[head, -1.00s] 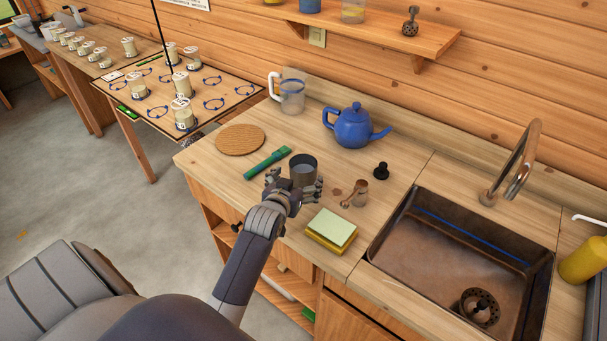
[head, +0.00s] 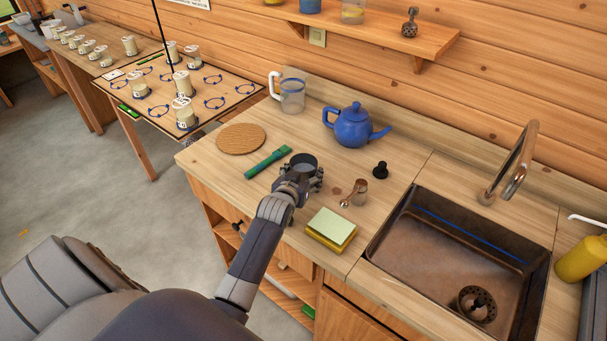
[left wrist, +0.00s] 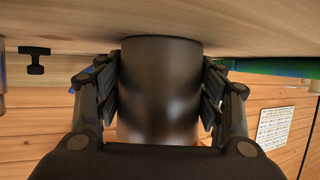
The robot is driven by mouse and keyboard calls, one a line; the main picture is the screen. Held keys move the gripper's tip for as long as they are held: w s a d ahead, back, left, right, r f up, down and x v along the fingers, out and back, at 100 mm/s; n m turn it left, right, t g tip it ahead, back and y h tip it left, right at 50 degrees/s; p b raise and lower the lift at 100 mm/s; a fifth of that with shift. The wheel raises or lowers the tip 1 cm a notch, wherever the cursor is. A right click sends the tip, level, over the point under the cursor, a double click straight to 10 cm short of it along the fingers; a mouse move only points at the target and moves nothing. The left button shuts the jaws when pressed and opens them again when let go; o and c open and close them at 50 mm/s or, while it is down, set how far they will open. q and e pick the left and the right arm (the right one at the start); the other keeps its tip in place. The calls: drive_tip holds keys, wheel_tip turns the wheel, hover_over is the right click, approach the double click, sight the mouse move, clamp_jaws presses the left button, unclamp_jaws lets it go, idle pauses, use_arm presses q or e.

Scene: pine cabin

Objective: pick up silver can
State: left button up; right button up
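The silver can (head: 304,161) is a dark grey metallic cylinder standing upright on the wooden counter. My left gripper (head: 300,174) reaches it from the front, with one finger on each side of it. In the left wrist view the picture is upside down, and the can (left wrist: 160,95) fills the space between the fingers of the left gripper (left wrist: 161,85). The finger pads are very near the can's sides; the gripper looks open around it, not clamped. The can's lower front is hidden by the gripper in the head view. My right gripper is not in view.
A green tool (head: 267,162) lies left of the can. A small metal cup (head: 360,191) and a sponge-like yellow block (head: 331,229) stand close on the right. A blue teapot (head: 352,127) and a clear pitcher (head: 291,93) are behind. The sink (head: 450,255) is farther right.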

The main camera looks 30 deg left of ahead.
sight(307, 162)
use_arm(q)
drive_tip(key=shift+r, duration=0.1)
drive_tip(key=shift+c, duration=0.8)
drive_tip(key=shift+w, duration=0.1)
drive_tip(key=shift+r, duration=0.2)
drive_tip(key=shift+r+b, duration=0.45)
drive_tip(key=shift+r, duration=1)
drive_tip(key=s+a+b, duration=0.1)
drive_tip(key=s, duration=0.4)
drive_tip(key=s+a+r+b, duration=0.1)
drive_tip(key=s, duration=0.4)
drive_tip(key=s+a+b, duration=0.1)
drive_tip(key=s, duration=0.4)
drive_tip(key=shift+s+a+r, duration=0.25)
drive_tip(key=shift+a+r, duration=0.1)
